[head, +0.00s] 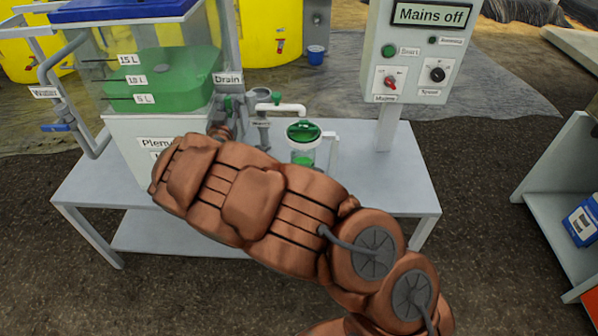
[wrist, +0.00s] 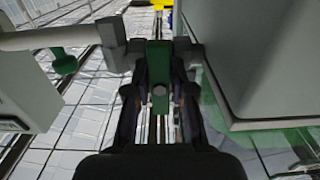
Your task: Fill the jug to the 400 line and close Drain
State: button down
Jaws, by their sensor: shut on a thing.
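The jug (head: 303,151) stands on the skid table under the white spout (head: 290,107). It has a white rim, with green showing at its mouth and lower down; its base is hidden by my arm, and I cannot read its lines. The Drain label (head: 228,79) is on the right side of the tank. My gripper (wrist: 158,112) is shut on the green Drain handle (wrist: 158,80), which lies lengthwise between the fingers in the wrist view. In the head view my arm hides most of the gripper and the handle.
A second green handle (wrist: 64,61) sits on the pipe to the left in the wrist view. The control box (head: 415,50) reads Mains off. The table's right end (head: 390,180) is clear.

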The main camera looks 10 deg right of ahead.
jog(key=shift+r+n+p, duration=0.25)
jog(key=shift+n+p, duration=0.95)
jog(key=shift+p, duration=1.05)
jog(key=shift+f+n+p, duration=0.1)
jog(key=shift+n+p, duration=0.5)
jog(key=shift+p, duration=0.2)
jog(key=shift+f, duration=0.2)
jog(key=shift+a+f+m+b, duration=0.1)
jog(key=shift+f+m+b, duration=0.2)
jog(key=shift+b, duration=0.75)
jog(key=shift+m+b, duration=0.7)
jog(key=shift+b, duration=0.4)
jog(key=m+b, duration=0.2)
jog(key=b, duration=0.1)
jog(key=shift+r+b, duration=0.2)
jog(key=shift+b, duration=0.15)
jog(key=shift+r, duration=0.1)
